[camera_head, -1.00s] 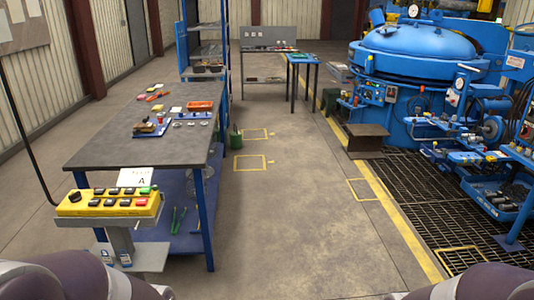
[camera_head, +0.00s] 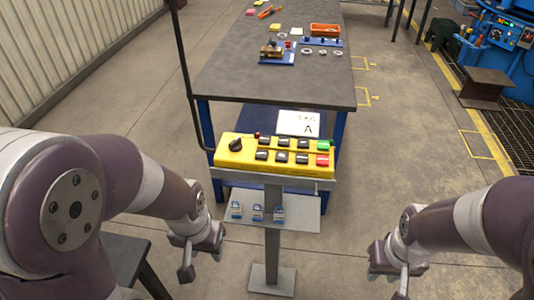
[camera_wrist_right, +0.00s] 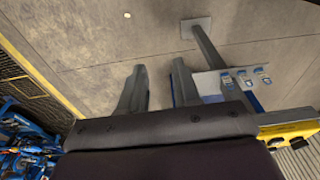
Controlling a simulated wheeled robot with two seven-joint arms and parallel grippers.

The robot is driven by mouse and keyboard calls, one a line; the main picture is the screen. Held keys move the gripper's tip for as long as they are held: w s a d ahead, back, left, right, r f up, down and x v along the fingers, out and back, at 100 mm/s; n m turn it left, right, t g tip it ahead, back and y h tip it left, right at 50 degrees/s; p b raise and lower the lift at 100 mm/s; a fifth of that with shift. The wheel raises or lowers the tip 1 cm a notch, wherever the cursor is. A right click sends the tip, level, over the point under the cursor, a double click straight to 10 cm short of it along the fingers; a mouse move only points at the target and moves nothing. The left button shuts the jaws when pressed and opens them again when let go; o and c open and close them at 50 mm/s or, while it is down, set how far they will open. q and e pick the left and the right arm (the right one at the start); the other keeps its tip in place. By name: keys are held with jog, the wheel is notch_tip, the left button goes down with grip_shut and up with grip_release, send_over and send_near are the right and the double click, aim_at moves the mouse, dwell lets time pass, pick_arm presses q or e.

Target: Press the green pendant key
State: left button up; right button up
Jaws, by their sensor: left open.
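The yellow pendant box (camera_head: 240,160) sits on a grey post stand in the middle of the head view. Its green key (camera_head: 323,145) is at the right end of the back row, just behind the red key (camera_head: 322,160). Several black keys fill the rest. My left gripper (camera_head: 202,265) is open and empty, low and left of the pendant. My right gripper (camera_head: 389,281) is open and empty, low and right of it. In the right wrist view its two fingers (camera_wrist_right: 159,90) stand apart, and part of the pendant (camera_wrist_right: 288,129) shows at lower right.
Small blue padlock-like items (camera_head: 257,212) lie on the shelf (camera_head: 300,215) below the pendant. A white card marked A (camera_head: 298,123) stands behind it. The workbench (camera_head: 235,85) lies beyond. The floor (camera_head: 410,130) to the right is mostly open.

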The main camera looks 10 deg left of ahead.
grip_shut()
jog(key=shift+w+a, duration=0.1)
jog(key=shift+a, duration=0.1)
dwell(1.2)
